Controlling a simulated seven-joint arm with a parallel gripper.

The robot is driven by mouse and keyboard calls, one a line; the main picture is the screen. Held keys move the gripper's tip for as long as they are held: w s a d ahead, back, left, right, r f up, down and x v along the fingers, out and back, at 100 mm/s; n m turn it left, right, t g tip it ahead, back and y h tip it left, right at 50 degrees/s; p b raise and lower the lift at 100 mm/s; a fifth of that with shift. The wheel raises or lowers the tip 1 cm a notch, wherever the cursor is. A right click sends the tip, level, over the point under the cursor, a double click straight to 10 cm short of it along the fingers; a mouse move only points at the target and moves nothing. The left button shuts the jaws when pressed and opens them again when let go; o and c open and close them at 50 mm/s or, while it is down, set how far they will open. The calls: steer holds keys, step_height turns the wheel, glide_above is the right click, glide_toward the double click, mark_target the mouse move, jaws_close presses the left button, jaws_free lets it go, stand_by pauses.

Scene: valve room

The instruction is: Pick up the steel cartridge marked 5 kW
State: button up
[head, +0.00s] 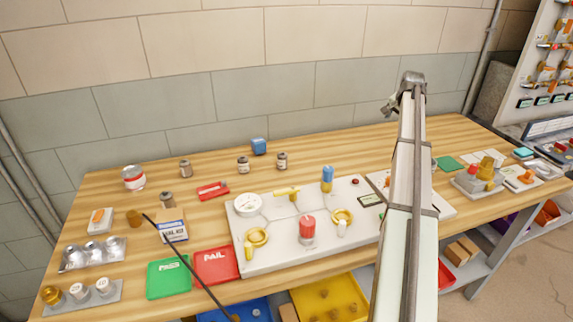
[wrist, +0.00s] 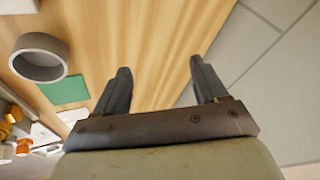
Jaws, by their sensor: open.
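Several small grey steel cartridges stand upright toward the back of the bench in the head view: one at the left (head: 185,168), one in front of it (head: 166,199), and two nearer the middle, (head: 243,165) and (head: 282,161). Their markings are too small to read, so I cannot tell which is marked 5 kW. My gripper (head: 391,106) is raised above the back right of the bench, to the right of the cartridges. In the wrist view my gripper (wrist: 160,66) has its two fingers apart with nothing between them. No cartridge is recognisable there.
A blue block (head: 259,146) stands behind the cartridges. A white panel (head: 275,262) with valves and knobs fills the middle front. A green tray (head: 169,278) and a red tray (head: 216,266) lie front left. A grey ring-shaped thing (wrist: 40,57) shows in the wrist view.

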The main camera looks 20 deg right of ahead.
steer(key=w+a+n+g+y, duration=0.1)
steer(key=w+a, duration=0.1)
steer(key=a, duration=1)
steer(key=w+a+g+y, duration=0.1)
steer(key=w+a, duration=0.2)
steer(key=a, duration=0.9)
steer(key=r+n+g, duration=0.1)
steer(key=g, duration=0.2)
glide_above(282, 154)
steer(key=shift+y, duration=0.4)
steer(key=f, duration=0.6)
steer(key=shift+s, duration=0.35)
steer(key=shift+w+f, duration=0.15)
steer(key=shift+f, duration=1.55)
steer(key=shift+w+f, duration=0.1)
steer(key=shift+f, duration=1.55)
jaws_close()
